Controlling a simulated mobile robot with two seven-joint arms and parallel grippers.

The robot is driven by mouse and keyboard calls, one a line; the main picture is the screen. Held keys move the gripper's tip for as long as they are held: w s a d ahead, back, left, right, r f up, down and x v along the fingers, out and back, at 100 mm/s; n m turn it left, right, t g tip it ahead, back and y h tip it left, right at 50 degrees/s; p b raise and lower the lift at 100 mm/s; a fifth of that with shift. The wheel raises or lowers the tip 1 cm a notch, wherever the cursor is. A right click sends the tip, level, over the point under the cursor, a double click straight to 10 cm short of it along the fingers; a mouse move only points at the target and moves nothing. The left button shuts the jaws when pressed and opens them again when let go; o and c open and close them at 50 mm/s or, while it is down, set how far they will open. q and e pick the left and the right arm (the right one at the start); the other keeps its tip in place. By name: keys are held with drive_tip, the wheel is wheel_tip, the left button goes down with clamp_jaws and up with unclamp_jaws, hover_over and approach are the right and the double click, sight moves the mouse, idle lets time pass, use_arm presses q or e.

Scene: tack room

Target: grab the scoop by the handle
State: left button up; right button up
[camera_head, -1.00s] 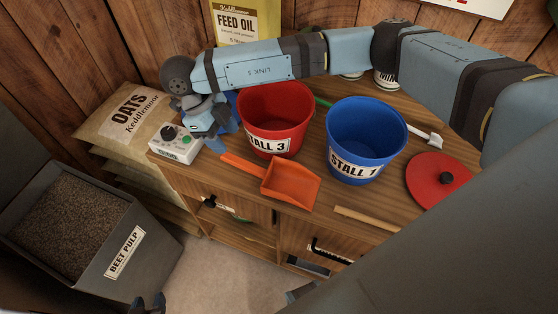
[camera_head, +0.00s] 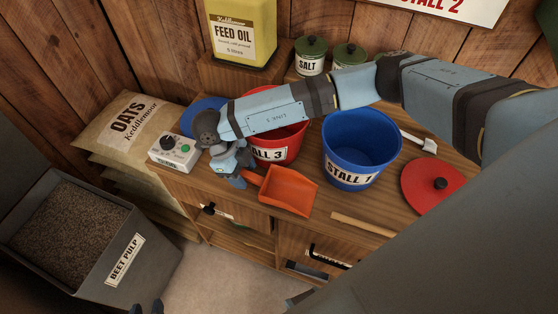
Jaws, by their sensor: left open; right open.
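The orange scoop (camera_head: 288,191) lies on the wooden cabinet top in front of the red bucket (camera_head: 283,146), its pan to the right and its handle pointing left. My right gripper (camera_head: 241,180), on the arm reaching in from the right, is open at the handle's left end. Its fingers hide part of the handle, and I cannot tell whether they touch it or straddle it. My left gripper (camera_head: 148,306) shows only as dark tips at the bottom edge, open and empty, far below the cabinet top.
A blue bucket (camera_head: 352,175) stands right of the scoop. A control box (camera_head: 174,150) is left of my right gripper. A wooden stick (camera_head: 364,223) and a red lid (camera_head: 432,190) lie to the right. Oats sacks (camera_head: 127,128) and a beet pulp bin (camera_head: 127,262) are at left.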

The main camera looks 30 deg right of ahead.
drive_tip(key=shift+f+b, duration=0.2)
drive_tip(key=shift+b, duration=0.1)
idle(0.4)
clamp_jaws()
idle(0.3)
